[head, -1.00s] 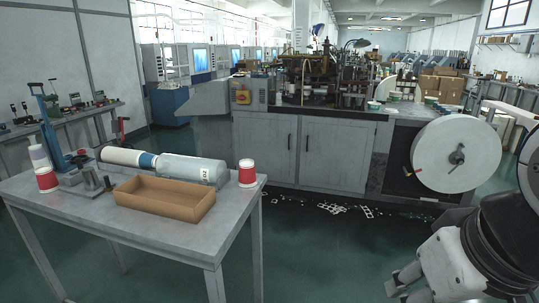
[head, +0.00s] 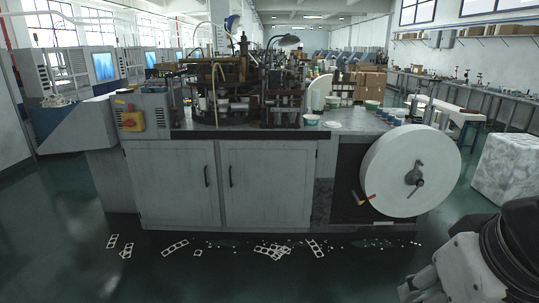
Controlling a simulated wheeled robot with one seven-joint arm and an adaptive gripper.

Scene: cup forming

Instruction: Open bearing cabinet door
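The cup-forming machine stands ahead in the head view. Its grey base cabinet has two shut doors, a left door (head: 172,184) and a right door (head: 267,186). Each has a dark vertical handle: the left handle (head: 206,176) is near the middle seam, and the right handle (head: 231,176) is just across it. My gripper (head: 408,290) is low at the right, well apart from the doors and partly cut off by the frame's bottom edge. Whether its fingers are open or shut does not show clearly.
A large white paper roll (head: 411,170) is mounted on the machine's right front. Flat paper scraps (head: 270,251) lie on the floor before the cabinet. A red-and-yellow switch box (head: 131,121) is at the upper left. The green floor in front is otherwise clear.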

